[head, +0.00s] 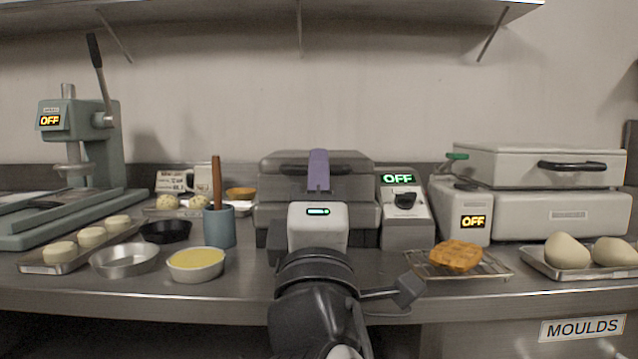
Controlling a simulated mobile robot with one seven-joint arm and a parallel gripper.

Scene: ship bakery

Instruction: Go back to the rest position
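My gripper (318,222) is in the middle of the head view, seen from behind, with a pale body and a small green light. It is in front of the grey waffle iron (268,215) and hides part of it. A purple upright piece (318,168) shows just above the gripper body, against the iron's lid. I cannot tell whether it belongs to the gripper, is held by it or is apart from it. The fingers are hidden, so I cannot see whether they are open or shut.
A waffle (456,255) lies on a wire rack (497,268) right of my arm. Left are a bowl of yellow batter (196,278), an empty metal bowl (124,269), a blue cup (219,230) and a press (83,150). A shelf (250,16) hangs above.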

